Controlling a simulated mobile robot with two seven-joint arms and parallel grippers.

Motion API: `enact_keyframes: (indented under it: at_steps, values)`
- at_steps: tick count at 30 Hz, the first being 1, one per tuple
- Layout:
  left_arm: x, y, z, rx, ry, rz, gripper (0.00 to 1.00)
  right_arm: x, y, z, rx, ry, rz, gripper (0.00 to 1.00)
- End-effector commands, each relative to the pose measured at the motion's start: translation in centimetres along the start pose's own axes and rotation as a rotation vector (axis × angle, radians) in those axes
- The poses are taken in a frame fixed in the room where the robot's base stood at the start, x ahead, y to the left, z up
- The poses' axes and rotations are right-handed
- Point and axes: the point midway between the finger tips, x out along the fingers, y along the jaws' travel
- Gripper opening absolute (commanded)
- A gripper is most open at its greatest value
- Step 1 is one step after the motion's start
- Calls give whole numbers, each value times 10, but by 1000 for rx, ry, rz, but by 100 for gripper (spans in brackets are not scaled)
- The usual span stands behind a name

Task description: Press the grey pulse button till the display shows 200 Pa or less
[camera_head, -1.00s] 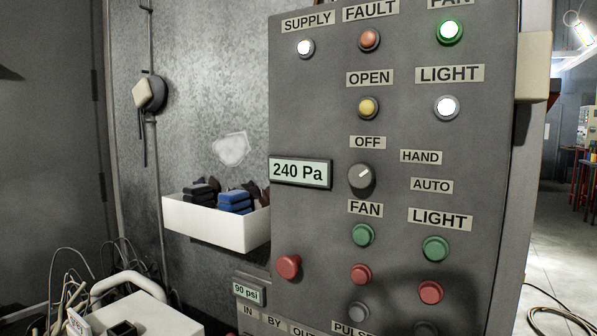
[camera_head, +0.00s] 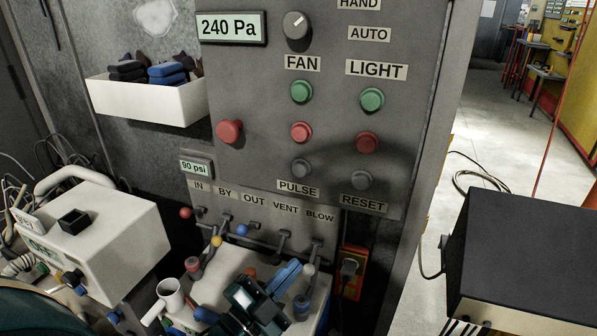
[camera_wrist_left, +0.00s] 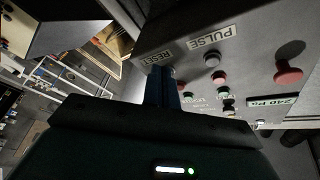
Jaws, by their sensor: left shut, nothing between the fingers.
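The grey pulse button (camera_head: 300,168) sits on the grey panel above its PULSE label (camera_head: 298,188). It also shows in the left wrist view (camera_wrist_left: 211,59). The display (camera_head: 231,28) reads 240 Pa. My left gripper (camera_head: 295,267) is below the PULSE label in the head view, apart from the button. Its blue fingers are shut with nothing between them. In the left wrist view the fingertips (camera_wrist_left: 162,72) appear beside the RESET label and partly cover that area. My right gripper is not in view.
A second grey button (camera_head: 361,180) sits above the RESET label. Red and green buttons are above. A row of valve levers (camera_head: 242,230) juts out below the panel. A white bin (camera_head: 147,102) and a white machine (camera_head: 95,235) are at the left, a black-topped box (camera_head: 525,250) at the right.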

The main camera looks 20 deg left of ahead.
Motion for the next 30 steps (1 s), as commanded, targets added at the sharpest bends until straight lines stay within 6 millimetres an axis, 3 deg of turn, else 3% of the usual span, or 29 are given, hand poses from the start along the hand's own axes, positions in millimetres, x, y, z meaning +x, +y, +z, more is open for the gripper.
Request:
enact_keyframes:
  at_steps: [6,12,17,30]
  values:
    - [17,-68,-32,308,188,-236,0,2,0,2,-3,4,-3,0]
    - [18,-103,-50,470,260,-383,0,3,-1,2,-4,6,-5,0]
    - [17,-112,-54,509,275,-423,0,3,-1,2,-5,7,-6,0]
    - [22,-111,-51,509,274,-422,0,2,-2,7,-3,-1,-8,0]
